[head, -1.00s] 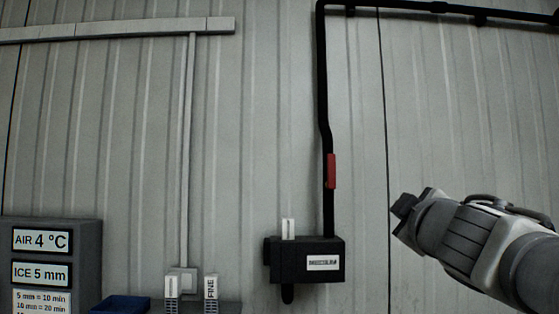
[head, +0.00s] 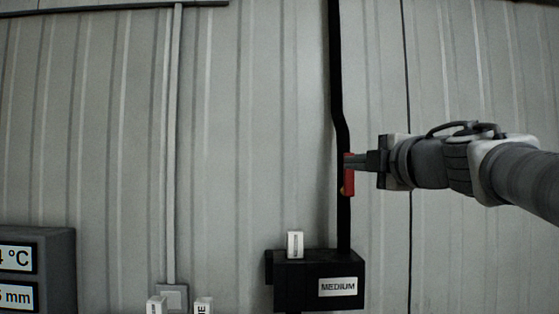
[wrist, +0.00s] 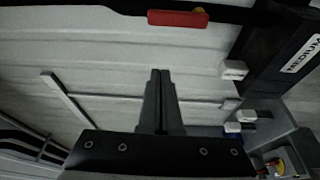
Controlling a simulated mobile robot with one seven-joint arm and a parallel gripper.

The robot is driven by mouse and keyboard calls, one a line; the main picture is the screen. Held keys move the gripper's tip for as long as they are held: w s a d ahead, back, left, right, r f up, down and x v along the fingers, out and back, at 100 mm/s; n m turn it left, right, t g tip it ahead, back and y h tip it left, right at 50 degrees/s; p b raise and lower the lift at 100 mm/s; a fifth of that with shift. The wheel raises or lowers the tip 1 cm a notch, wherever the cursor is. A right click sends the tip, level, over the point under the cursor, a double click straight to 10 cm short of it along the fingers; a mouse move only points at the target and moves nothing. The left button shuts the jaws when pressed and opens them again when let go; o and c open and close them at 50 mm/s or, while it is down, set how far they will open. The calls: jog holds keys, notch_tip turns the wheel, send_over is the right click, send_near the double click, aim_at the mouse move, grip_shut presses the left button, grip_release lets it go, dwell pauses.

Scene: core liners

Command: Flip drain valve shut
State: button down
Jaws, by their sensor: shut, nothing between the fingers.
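A black box labelled MEDIUM (head: 317,280) is at the pipe's lower end, with a white tag (head: 295,244) on top. A grey sign panel (head: 62,268) stands at lower left. The corrugated wall (head: 250,130) is close behind the pipe.

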aim_at(349, 175)
jog(key=shift+w+a+n, duration=0.1)
jog(key=shift+w+n, duration=0.2)
jog(key=shift+w, duration=0.2)
jog(key=w+p, duration=0.1)
jog(key=w, duration=0.8)
jog(key=shift+w+d+p, duration=0.2)
jog(key=shift+d+p, duration=0.15)
jog(key=shift+p, duration=0.05)
jog(key=shift+a, duration=0.1)
dwell(0.4)
